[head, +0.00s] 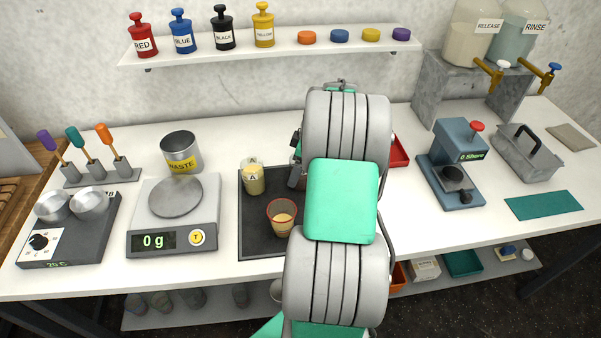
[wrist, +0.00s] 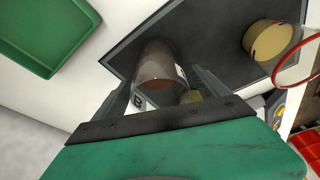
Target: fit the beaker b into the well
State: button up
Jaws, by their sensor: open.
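Beaker b (wrist: 160,65) shows in the wrist view as a brownish see-through cylinder with a "B" label, on the dark mat (wrist: 225,22). My gripper (wrist: 160,82) is open, with one finger on each side of it; I cannot tell whether they touch it. In the head view my arm hides the beaker and most of the gripper. The heater (head: 65,235) at the left, reading 20 C, has two round metal cups (head: 88,202) on top. I cannot tell for sure which opening is the well.
On the mat (head: 245,240) stand a beaker marked A (head: 253,178) and a red-rimmed cup (head: 282,217) with amber contents. The scale (head: 172,235) reads 0 g; a waste can (head: 182,153) stands behind it. The Shore device (head: 460,160) is at the right. A green tray (wrist: 45,30) shows in the wrist view.

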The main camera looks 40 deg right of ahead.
jog(key=shift+c, duration=0.5)
jog(key=c, duration=1.5)
jog(key=shift+c, duration=0.6)
jog(key=shift+r, duration=0.25)
